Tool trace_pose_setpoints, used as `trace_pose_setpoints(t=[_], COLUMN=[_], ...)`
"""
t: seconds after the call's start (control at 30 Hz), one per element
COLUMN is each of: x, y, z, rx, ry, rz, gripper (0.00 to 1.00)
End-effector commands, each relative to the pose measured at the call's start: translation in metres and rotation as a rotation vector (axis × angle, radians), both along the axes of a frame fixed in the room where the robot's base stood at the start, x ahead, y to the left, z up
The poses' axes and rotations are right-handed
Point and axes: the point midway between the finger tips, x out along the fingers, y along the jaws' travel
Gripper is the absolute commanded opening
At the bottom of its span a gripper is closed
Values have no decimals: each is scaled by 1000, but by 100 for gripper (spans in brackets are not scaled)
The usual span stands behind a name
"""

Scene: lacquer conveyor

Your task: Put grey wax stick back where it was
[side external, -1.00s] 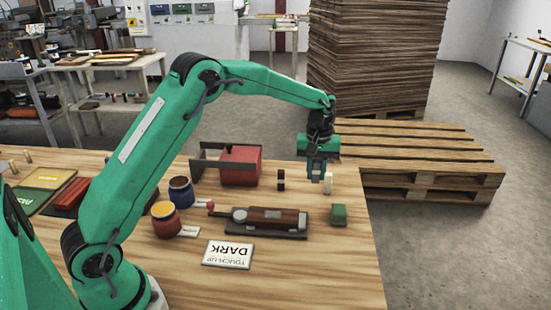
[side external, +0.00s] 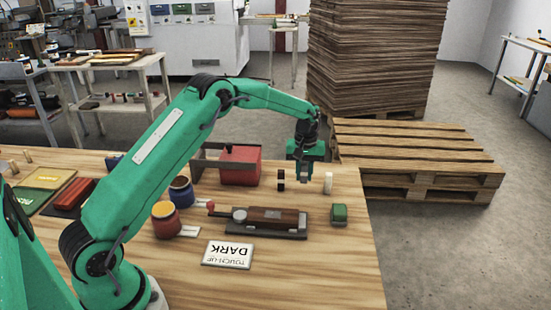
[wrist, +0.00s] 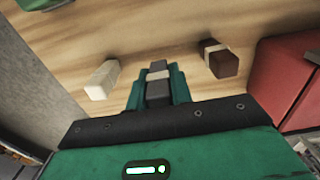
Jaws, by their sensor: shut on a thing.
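My gripper (side external: 303,182) is low over the far right part of the wooden table, between a dark brown stick (side external: 281,180) and a cream white stick (side external: 328,182). In the wrist view my gripper (wrist: 157,85) is shut on the grey wax stick (wrist: 157,90), which has a paler band. The white stick (wrist: 103,80) stands to its left and the dark brown stick (wrist: 221,62) to its right, both apart from the jaws. In the side view the fingers hide the grey stick. I cannot tell whether its lower end touches the table.
A red box (side external: 240,168) stands left of the sticks. Nearer are a dark tray (side external: 285,234) with a brown block, a green block (side external: 339,214), two jars (side external: 166,220) and a "TOUCH-UP DARK" card (side external: 228,253). The table's right edge is close.

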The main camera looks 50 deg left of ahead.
Motion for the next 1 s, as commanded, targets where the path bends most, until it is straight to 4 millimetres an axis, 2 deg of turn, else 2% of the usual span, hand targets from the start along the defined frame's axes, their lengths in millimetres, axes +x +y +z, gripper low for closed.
trace_pose_setpoints(t=[0.1,0.23,0.7,0.73,0.83,1.0], x=[0,0,0,0,0,0], y=[0,0,0,0,0,0], z=[-15,-26,-31,-32,-31,-31], rx=[-1,0,0,0,0,0], ry=[2,1,0,0,0,0], rz=[0,0,0,0,0,0], gripper=[0,0,0,23,43,43])
